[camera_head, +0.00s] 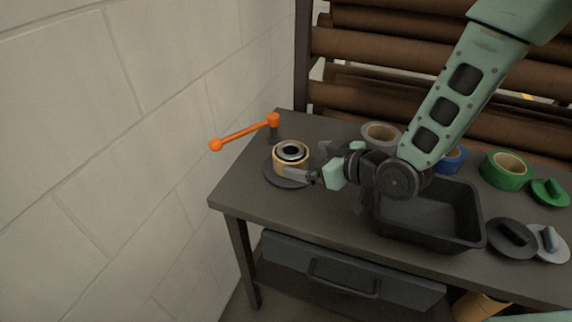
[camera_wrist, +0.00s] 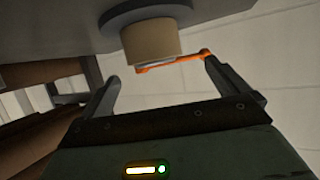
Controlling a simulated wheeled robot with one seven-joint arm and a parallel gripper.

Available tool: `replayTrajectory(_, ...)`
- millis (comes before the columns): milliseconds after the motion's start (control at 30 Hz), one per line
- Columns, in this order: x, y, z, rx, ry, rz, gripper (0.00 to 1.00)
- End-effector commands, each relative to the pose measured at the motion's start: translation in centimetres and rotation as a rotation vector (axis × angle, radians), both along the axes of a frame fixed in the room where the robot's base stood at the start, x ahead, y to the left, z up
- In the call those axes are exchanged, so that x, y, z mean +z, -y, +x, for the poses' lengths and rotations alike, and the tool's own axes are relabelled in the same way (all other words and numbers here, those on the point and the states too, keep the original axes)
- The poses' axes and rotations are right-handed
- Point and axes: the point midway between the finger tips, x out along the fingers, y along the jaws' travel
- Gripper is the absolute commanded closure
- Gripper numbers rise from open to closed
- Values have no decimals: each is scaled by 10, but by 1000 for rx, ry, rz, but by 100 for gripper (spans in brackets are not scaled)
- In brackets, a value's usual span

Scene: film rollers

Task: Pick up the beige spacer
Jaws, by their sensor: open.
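The beige spacer (camera_head: 278,166) is a short ring on a round dark grey base plate (camera_head: 274,178) at the left end of the table. A dark and silvery core sits at its top. In the wrist view the spacer (camera_wrist: 150,42) hangs upside down in the picture, beyond and roughly between the fingertips. My gripper (camera_head: 307,160) is open, with its fingers pointing left at the spacer from its right side. Both fingers also show in the wrist view (camera_wrist: 160,72), with nothing gripped between them. In the head view, one finger overlaps the spacer's lower right edge; contact cannot be told.
An orange crank handle (camera_head: 245,132) stands just behind the spacer. A black bin (camera_head: 430,241) lies below my arm. Tape rolls, including a green one (camera_head: 491,170), and lidlike discs (camera_head: 511,238) fill the right side. A block wall (camera_head: 130,130) borders the left.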

Motion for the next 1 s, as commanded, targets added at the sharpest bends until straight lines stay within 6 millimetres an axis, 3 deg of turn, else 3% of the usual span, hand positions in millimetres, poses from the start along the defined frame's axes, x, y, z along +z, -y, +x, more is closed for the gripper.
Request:
replayTrajectory(367,-11,-17,18,-1,14,18,1)
replayTrajectory(700,-26,-43,52,-2,14,17,1)
replayTrajectory(1000,-29,-46,56,-3,14,17,1)
